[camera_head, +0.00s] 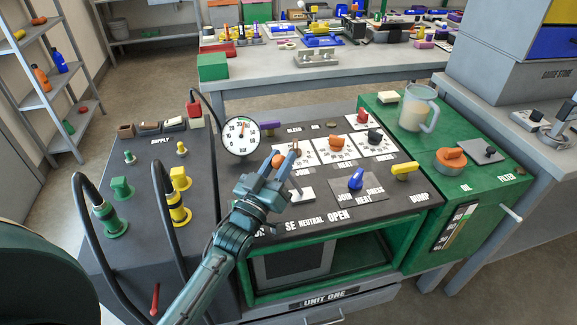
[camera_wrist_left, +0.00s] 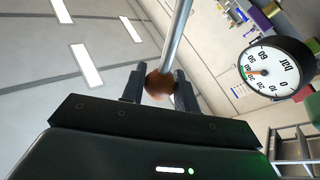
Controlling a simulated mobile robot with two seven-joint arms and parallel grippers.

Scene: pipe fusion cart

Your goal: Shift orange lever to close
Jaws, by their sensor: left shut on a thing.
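The orange lever's round knob (camera_head: 278,161) shows between the fingers of my left gripper (camera_head: 284,163) in the head view, over the middle of the dark cart top. In the left wrist view the knob (camera_wrist_left: 159,86) sits at the end of a metal rod, between the two dark fingertips (camera_wrist_left: 158,90). My left gripper is shut on this knob. The lettering below reads NEUTRAL (camera_head: 311,221) and OPEN, with the left word partly covered by my arm. The lever's lower part is mostly hidden by the gripper. My right gripper is not in view.
A round pressure gauge (camera_head: 241,137) stands close behind and left of the gripper. A blue knob (camera_head: 356,180) and a yellow handle (camera_head: 404,168) lie to the right. Green and yellow hose fittings stand on the left top. A clear jug (camera_head: 417,108) stands on the green cabinet.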

